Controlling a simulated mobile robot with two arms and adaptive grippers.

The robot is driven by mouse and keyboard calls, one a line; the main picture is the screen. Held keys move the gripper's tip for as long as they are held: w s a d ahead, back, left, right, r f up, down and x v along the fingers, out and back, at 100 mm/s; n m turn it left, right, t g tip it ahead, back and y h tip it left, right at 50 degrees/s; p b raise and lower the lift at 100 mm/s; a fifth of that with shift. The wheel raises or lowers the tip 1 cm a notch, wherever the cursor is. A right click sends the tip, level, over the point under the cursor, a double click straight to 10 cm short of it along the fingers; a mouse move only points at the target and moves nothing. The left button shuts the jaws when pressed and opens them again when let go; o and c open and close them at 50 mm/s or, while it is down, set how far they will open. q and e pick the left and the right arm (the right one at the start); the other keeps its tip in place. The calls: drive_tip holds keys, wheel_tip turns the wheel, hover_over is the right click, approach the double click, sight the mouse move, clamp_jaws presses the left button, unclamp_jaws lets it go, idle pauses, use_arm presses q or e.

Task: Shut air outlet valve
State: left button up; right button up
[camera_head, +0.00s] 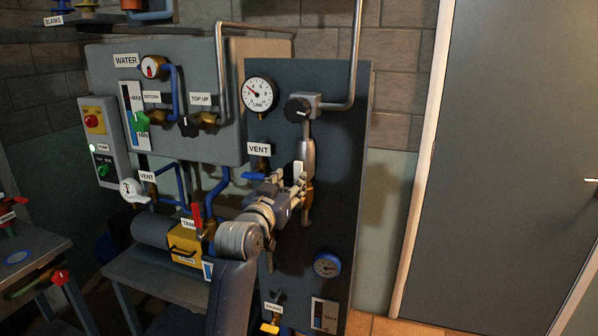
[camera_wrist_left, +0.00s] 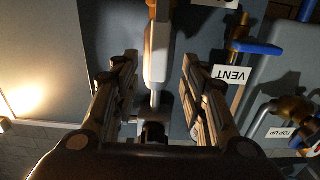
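A black round valve knob (camera_head: 298,109) sits on a grey pipe fitting high on the dark panel (camera_head: 345,190), right of a white dial gauge (camera_head: 259,94). No label reading "air outlet" is legible. A grey cylinder (camera_head: 307,150) with an orange lower part hangs on the pipe below the knob. My left gripper (camera_head: 297,188) is in front of this lower part, below the knob. In the left wrist view, turned upside down, its fingers (camera_wrist_left: 159,58) are apart, with the pipe line showing between them and a dark knob (camera_wrist_left: 152,132) partly hidden by the gripper body. My right gripper is not seen.
A blue-handled VENT valve (camera_head: 256,175) is close left of the gripper. Left are the WATER panel (camera_head: 100,65), a grey tank (camera_head: 165,232) and a yellow box (camera_head: 187,243). A grey door (camera_head: 500,160) stands at the right.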

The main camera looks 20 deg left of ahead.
sight(297, 175)
use_arm(q)
drive_tip(key=w, duration=0.6)
drive_tip(key=shift+d+p, duration=0.15)
drive_tip(key=shift+p, duration=0.25)
drive_tip(key=shift+w+f, duration=0.1)
drive_tip(key=shift+w, duration=0.2)
drive_tip(key=c, duration=0.8)
clamp_jaws()
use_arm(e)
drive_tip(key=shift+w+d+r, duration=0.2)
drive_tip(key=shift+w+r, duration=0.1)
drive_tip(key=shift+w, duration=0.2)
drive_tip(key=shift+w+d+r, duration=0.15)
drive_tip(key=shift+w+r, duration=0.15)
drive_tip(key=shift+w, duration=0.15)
